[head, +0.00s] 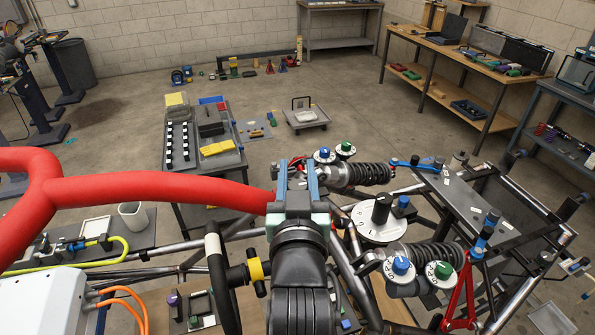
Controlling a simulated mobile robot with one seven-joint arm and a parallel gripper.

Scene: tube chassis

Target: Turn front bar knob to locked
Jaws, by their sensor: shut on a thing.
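My gripper (298,170) is at the picture's middle, seen from behind, with its blue-edged fingers pointing away. Another blue knob (401,265) and green knob (439,270) sit by the near shock. A black knob (381,207) stands on a large white dial (365,226) between the pairs.
A thick red padded bar (150,193) runs from the left up to my gripper. A black steering wheel (217,262) and chassis tubes crowd the near side. Beyond stands a parts bench (190,185).

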